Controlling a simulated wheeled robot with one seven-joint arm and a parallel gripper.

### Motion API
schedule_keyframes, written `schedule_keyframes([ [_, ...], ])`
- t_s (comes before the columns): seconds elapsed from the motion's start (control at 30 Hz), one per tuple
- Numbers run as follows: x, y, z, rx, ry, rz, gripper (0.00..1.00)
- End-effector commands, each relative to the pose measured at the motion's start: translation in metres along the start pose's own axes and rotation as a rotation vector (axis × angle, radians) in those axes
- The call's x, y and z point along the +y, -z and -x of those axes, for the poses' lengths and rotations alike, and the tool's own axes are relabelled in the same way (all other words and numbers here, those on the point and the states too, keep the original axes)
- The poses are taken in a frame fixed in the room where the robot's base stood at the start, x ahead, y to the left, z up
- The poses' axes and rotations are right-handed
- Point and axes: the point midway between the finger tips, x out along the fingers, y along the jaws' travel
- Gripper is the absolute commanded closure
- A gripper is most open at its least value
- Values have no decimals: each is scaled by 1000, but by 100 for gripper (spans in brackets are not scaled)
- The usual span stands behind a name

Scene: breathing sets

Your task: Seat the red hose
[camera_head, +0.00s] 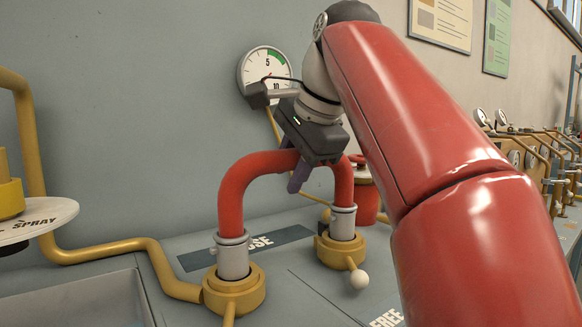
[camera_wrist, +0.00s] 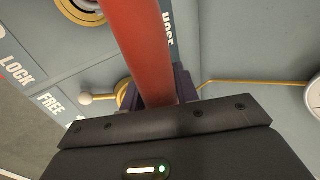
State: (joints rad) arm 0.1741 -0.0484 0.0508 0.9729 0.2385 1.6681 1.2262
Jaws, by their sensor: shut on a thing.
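The red hose (camera_head: 240,178) is an upside-down U with a grey metal cuff on each end. Its left cuff (camera_head: 233,256) stands upright in the left yellow socket (camera_head: 250,292). Its right cuff (camera_head: 342,223) stands at the right yellow socket (camera_head: 328,249); how deep either cuff sits I cannot tell. My gripper (camera_head: 299,172) comes from above and is shut on the hose's arch, right of its middle. In the wrist view the hose (camera_wrist: 143,40) runs between the purple fingers of my gripper (camera_wrist: 160,92). The hose's far side is partly hidden by my gripper.
A lever with a white ball (camera_head: 359,280) projects from the right socket, near the FREE marking (camera_head: 386,318). A round gauge (camera_head: 258,62) is on the wall behind. A red pot (camera_head: 368,200) stands behind the right leg. A SPRAY disc (camera_head: 40,222) is at left.

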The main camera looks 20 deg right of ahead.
Motion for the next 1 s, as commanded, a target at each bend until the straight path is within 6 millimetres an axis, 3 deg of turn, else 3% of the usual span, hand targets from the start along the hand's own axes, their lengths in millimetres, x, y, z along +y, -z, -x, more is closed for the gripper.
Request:
schedule_keyframes([
  [0.67, 9, 0, -13, 0, 2, 1, 100],
  [0.7, 9, 0, -13, 0, 2, 1, 66],
  [0.87, 9, 0, -13, 0, 1, 0, 45],
  [1.0, 9, 0, -13, 0, 0, 0, 44],
])
